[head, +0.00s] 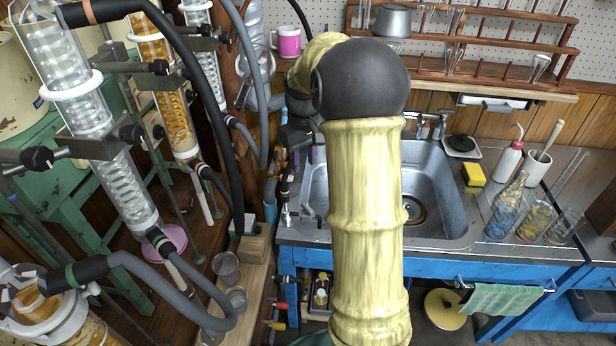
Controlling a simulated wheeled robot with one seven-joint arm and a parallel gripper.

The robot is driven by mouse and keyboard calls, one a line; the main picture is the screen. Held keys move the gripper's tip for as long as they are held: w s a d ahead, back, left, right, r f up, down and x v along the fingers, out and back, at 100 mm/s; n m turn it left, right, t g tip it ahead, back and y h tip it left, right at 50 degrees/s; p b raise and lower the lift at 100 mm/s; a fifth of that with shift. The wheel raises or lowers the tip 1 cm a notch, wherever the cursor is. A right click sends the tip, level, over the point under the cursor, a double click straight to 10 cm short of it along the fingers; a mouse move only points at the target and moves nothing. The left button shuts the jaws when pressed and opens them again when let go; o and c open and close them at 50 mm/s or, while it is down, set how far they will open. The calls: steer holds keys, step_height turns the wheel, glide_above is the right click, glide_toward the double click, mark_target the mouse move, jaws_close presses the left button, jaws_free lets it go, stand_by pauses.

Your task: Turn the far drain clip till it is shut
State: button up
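My gripper (297,152) is a dark shape beyond my arm's black joint, above the left edge of the sink. It is small and partly covered by my own arm, so its fingers cannot be made out. Small metal tap fittings (291,212) stand just below it at the sink's left corner. I cannot clearly pick out the far drain clip; it may be among the dark parts at my gripper or hidden behind it. Small red-handled and yellow-handled fittings (278,306) show lower down, at the left front of the blue cabinet. How far any clip is turned does not show.
Glass condensers (78,95) with grey and black hoses (185,65) crowd the left. A wash bottle (507,160), a yellow sponge (473,174) and patterned glassware (505,215) stand on the right counter. A pink mug (289,42) is behind.

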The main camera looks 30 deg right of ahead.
steer(key=s+a+f+m+t, duration=0.1)
steer(key=s+a+f, duration=0.2)
steer(key=s+a, duration=0.4)
steer(key=s+a+f+t, duration=0.1)
steer(key=s+a+f, duration=0.2)
steer(key=s+a, duration=0.4)
steer(key=s, duration=0.4)
steer(key=shift+s+a+m, duration=0.15)
steer(key=shift+a+m, duration=0.05)
steer(key=shift+m, duration=0.2)
steer(key=shift+o, duration=0.3)
